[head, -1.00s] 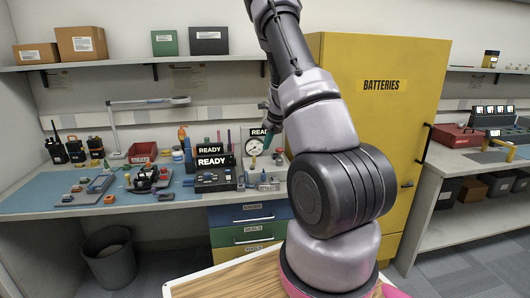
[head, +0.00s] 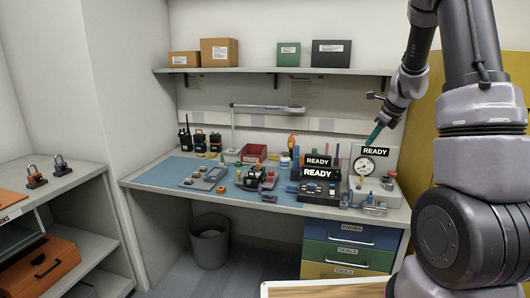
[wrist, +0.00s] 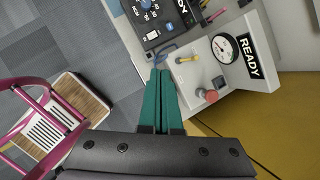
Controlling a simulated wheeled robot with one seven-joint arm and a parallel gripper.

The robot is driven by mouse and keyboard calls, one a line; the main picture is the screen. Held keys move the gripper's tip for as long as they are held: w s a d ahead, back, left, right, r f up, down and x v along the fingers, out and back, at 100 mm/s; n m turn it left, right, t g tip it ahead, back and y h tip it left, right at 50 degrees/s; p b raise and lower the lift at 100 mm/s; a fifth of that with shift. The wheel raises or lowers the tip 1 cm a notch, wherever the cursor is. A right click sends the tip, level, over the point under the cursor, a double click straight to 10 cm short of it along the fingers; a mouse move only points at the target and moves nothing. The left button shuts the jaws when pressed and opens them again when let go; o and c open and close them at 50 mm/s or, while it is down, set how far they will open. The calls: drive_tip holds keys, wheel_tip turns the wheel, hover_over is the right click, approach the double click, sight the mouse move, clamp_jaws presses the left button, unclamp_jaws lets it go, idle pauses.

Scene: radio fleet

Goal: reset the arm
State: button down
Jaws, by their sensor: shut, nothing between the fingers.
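My gripper (head: 374,136) hangs in the air at the right of the workbench in the head view, above the front of the gauge station. Its green fingers (wrist: 164,100) are closed together in the wrist view, with nothing between them. My arm is raised and bent, covering the right side of the head view. The gauge station (head: 369,166) has a round dial and a READY sign; it also shows in the wrist view (wrist: 203,67), with a red knob, beyond and right of the fingertips.
The workbench (head: 150,184) carries radios (head: 200,142), a red bin (head: 254,152) and black READY units (head: 319,188). Drawers (head: 350,250) are below right, a waste bin (head: 209,245) below the bench. A yellow cabinet (head: 420,130) stands behind my arm. A shelf with padlocks (head: 36,177) is at left.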

drive_tip(key=s+a+r+n+y, duration=0.1)
drive_tip(key=s+a+r+n, duration=0.95)
drive_tip(key=s+r, duration=0.4)
drive_tip(key=s+a+r+n+t, duration=0.1)
drive_tip(key=s+r+n, duration=0.1)
drive_tip(key=s+n, duration=0.4)
drive_tip(key=s+a+r+n+t+h, duration=0.1)
drive_tip(key=s+a+r+n, duration=0.1)
drive_tip(key=s+n, duration=0.5)
drive_tip(key=s, duration=0.3)
drive_tip(key=shift+a, duration=0.25)
